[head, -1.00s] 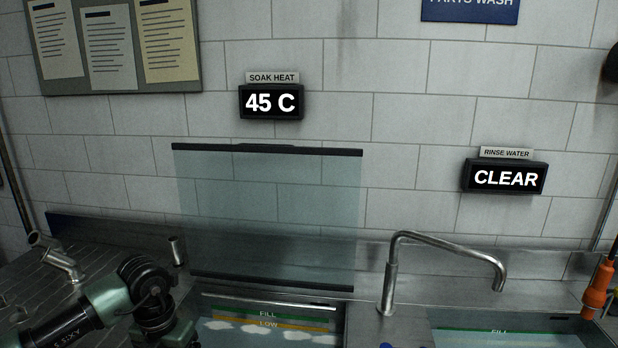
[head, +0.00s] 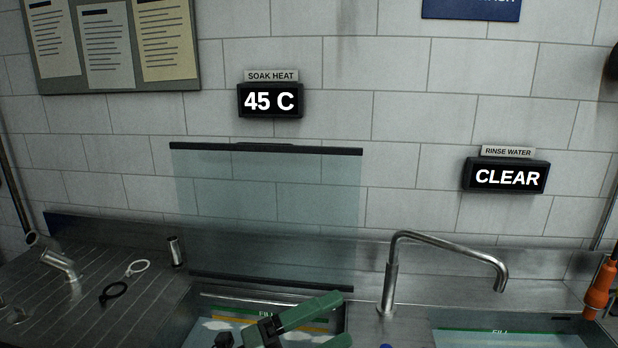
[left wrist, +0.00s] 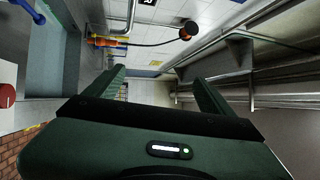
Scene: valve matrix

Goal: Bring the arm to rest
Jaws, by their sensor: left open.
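My left gripper (head: 343,319) shows at the bottom of the head view, over the soak basin (head: 322,300). Its green fingers point to the right and are apart, with nothing seen between them. In the left wrist view, the same gripper (left wrist: 160,78) has its two fingers spread, with only the room behind them. Most of my left arm is below the head view's edge. My right gripper is in neither view.
A glass panel (head: 268,215) stands behind the soak basin. A faucet (head: 440,245) rises between it and the rinse basin (head: 480,338). A white ring (head: 137,267) and a black ring (head: 113,293) lie on the drainboard (head: 60,315). Displays read 45 C (head: 270,101) and CLEAR (head: 506,177).

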